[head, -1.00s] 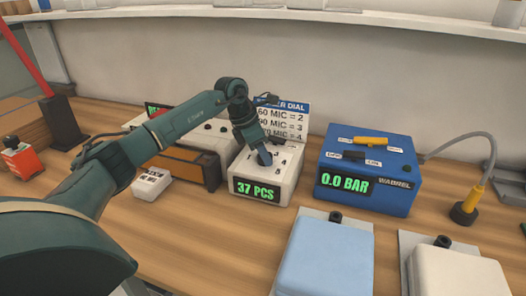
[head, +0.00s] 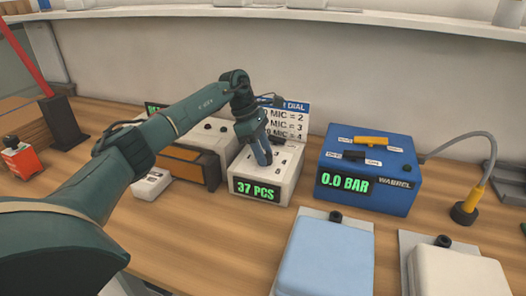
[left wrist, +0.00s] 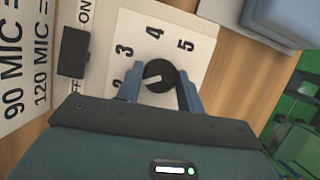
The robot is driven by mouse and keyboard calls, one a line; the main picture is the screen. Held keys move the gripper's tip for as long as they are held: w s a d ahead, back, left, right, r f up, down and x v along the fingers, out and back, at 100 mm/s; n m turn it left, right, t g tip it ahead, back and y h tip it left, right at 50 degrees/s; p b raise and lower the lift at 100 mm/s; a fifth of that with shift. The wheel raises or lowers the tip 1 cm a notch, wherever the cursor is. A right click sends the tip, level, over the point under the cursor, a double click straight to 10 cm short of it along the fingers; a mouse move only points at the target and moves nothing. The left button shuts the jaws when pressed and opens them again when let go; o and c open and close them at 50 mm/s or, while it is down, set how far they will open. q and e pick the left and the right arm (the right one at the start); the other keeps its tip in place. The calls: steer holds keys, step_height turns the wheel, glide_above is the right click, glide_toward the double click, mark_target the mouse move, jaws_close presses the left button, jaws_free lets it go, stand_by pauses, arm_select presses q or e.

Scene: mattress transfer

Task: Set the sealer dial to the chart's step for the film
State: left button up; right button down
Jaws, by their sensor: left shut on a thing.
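The white sealer box (head: 285,175) stands mid-bench and its display reads 37 PCS. Its black round dial (left wrist: 159,75) shows in the left wrist view, with a pale pointer line aimed left, roughly toward the 2. The numbers 2 to 5 show around it; a finger partly covers the 2. My left gripper (left wrist: 160,92) is shut on the dial, one finger on each side. The chart (head: 292,120) behind the box pairs 60, 90 and 120 MIC with 2, 3 and 4; my arm covers part of it. I cannot identify the film. My right gripper is not in view.
A blue box (head: 368,175) reading 0.0 BAR stands to the right. Light blue (head: 325,258) and white (head: 458,275) padded things lie in front. A brown-fronted unit (head: 188,165) and small white box (head: 152,184) are left. A black ON/OFF switch (left wrist: 74,52) is beside the dial.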

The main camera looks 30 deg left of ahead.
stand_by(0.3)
arm_select(q)
steer(key=o, duration=1)
steer(key=shift+r, duration=0.1)
steer(key=v, duration=1.3)
steer(key=shift+s, duration=0.1)
